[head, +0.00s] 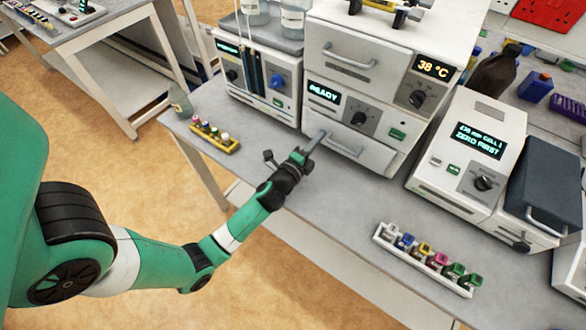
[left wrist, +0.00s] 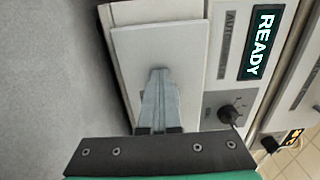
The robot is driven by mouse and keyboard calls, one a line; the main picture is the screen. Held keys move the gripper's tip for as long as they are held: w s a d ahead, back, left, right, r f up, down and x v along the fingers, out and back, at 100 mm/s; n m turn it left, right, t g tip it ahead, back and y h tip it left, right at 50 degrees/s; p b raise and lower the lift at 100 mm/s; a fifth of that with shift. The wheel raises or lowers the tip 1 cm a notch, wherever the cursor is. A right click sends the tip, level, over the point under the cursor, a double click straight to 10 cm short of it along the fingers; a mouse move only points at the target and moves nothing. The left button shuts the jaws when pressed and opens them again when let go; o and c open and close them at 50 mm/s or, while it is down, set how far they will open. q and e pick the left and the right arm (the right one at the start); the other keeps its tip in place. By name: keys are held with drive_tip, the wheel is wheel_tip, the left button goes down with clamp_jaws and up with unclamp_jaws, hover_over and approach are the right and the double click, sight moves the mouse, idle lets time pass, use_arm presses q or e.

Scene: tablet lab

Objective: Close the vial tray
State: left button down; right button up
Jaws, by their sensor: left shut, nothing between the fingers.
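The vial tray looks to be the low white drawer (head: 375,157) under the lit READY display, in the lower part of the stacked white instrument. Its pale front panel (left wrist: 185,45) fills the upper middle of the left wrist view. Whether it stands out from the housing is hard to tell. My left gripper (head: 321,137) is at the left part of this front, with its fingers pointing at it. In the left wrist view the gripper (left wrist: 158,75) is shut and empty, its tips against or just short of the panel; contact is unclear. My right gripper is out of view.
A yellow rack of vials (head: 215,137) stands left of my gripper. A white rack of coloured vials (head: 425,262) is near the front edge on the right. A zero-first instrument (head: 470,150) stands to the right. The grey bench (head: 340,205) is clear between them.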

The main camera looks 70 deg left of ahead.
use_arm(q)
drive_tip(key=shift+s+d+f, duration=0.15)
drive_tip(key=shift+s+d, duration=0.1)
drive_tip(key=b+v, duration=0.2)
drive_tip(key=v, duration=1)
drive_tip(key=shift+s+d, duration=0.25)
drive_tip(key=shift+s, duration=0.05)
drive_tip(key=shift+s+d+r, duration=0.15)
drive_tip(key=shift+s+r, duration=0.05)
drive_tip(key=shift+s, duration=0.05)
drive_tip(key=shift+w, duration=0.1)
